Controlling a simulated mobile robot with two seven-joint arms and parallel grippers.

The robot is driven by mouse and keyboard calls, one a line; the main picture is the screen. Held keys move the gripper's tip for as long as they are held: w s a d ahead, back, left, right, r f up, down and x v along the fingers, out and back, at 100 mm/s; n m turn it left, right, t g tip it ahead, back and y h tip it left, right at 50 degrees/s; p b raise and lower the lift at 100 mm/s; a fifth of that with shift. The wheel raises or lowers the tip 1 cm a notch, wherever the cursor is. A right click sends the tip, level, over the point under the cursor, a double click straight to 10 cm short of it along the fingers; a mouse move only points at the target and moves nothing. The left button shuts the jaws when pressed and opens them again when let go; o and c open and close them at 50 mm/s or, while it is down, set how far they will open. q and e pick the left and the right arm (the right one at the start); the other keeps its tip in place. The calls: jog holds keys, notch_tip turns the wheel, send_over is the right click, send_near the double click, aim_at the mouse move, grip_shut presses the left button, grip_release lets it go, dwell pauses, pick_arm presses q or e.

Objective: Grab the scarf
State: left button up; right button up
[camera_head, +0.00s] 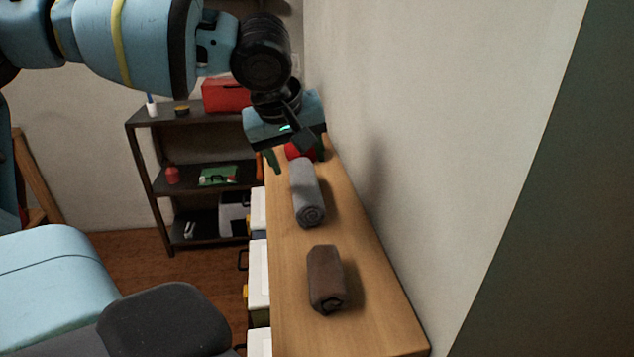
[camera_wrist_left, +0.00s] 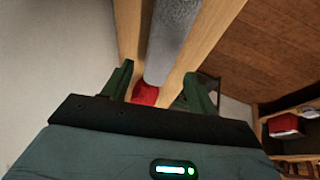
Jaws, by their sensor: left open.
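A grey rolled cloth (camera_head: 306,190), which looks like a rolled scarf, lies lengthwise on the wooden cabinet top (camera_head: 362,277). A brown roll (camera_head: 325,277) lies nearer on the same top, and a red item (camera_head: 294,151) is partly hidden beyond the grey roll. I cannot tell for sure which one is the scarf. My left gripper (camera_head: 296,160) is open and empty, over the far end of the grey roll. In the left wrist view the grey roll (camera_wrist_left: 172,40) and the red item (camera_wrist_left: 146,93) show between its open fingers (camera_wrist_left: 158,88). My right gripper is not in view.
A wall (camera_head: 420,110) runs close along the right side of the cabinet. White drawers (camera_head: 259,272) show on its left side. A dark shelf (camera_head: 160,190) with a red box (camera_head: 226,95) stands behind. The cabinet top between the two rolls is clear.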

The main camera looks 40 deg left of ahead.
aim_at(303, 177)
pick_arm(q)
jog(key=shift+s+f, duration=0.1)
jog(key=shift+f, duration=0.2)
jog(key=shift+x, duration=0.85)
jog(key=shift+w+a+f, duration=0.1)
jog(key=shift+w+f, duration=0.1)
jog(key=shift+f, duration=0.3)
jog(key=x, duration=0.4)
jog(key=shift+w+f, duration=0.2)
jog(key=c, duration=0.6)
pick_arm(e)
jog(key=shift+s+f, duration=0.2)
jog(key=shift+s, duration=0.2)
pick_arm(q)
jog(key=shift+r, duration=0.15)
jog(key=shift+c, duration=0.2)
